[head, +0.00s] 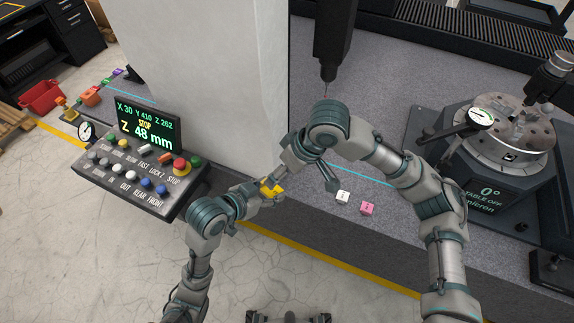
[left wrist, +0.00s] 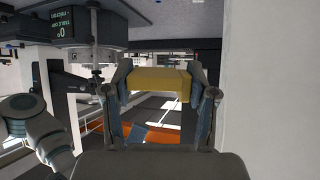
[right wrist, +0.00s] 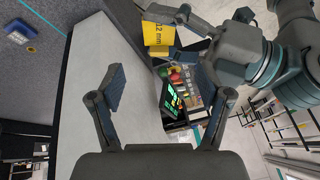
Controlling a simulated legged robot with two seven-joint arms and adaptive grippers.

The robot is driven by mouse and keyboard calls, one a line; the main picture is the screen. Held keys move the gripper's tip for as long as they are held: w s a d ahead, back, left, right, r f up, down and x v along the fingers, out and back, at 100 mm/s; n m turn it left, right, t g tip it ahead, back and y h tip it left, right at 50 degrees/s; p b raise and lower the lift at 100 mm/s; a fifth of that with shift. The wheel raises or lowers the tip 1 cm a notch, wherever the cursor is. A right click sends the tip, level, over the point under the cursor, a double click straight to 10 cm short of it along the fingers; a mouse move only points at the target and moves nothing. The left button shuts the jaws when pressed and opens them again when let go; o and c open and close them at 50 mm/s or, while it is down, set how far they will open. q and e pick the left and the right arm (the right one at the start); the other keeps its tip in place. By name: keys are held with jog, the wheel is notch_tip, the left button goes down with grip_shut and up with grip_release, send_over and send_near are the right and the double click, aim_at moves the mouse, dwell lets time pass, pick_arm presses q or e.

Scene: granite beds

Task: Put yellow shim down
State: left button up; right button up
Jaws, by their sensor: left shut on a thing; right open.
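The yellow shim (head: 271,187) is held in my left gripper (head: 262,188), near the front edge of the grey granite bed. In the left wrist view the shim (left wrist: 155,83) spans the space between the two fingers. In the right wrist view the shim (right wrist: 157,33) shows a "12 mm" label, with left gripper fingers beside it. My right gripper (right wrist: 160,80) is open and empty, with the shim beyond its fingers. In the head view its arm crosses above the bed, close to the shim. Whether the shim touches the bed is not clear.
A white block (head: 343,197) and a pink block (head: 367,208) lie on the granite bed (head: 385,235). A control panel (head: 140,165) stands at left beside a pale column (head: 215,80). A dark spindle (head: 335,40) hangs above the bed. A rotary table (head: 490,150) is at right.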

jog(key=x, duration=0.9)
jog(key=shift+a+f, duration=0.15)
jog(key=shift+f, duration=0.1)
jog(key=c, duration=1.3)
pick_arm(q)
jog(key=o, duration=1.4)
pick_arm(e)
jog(key=shift+c, duration=0.4)
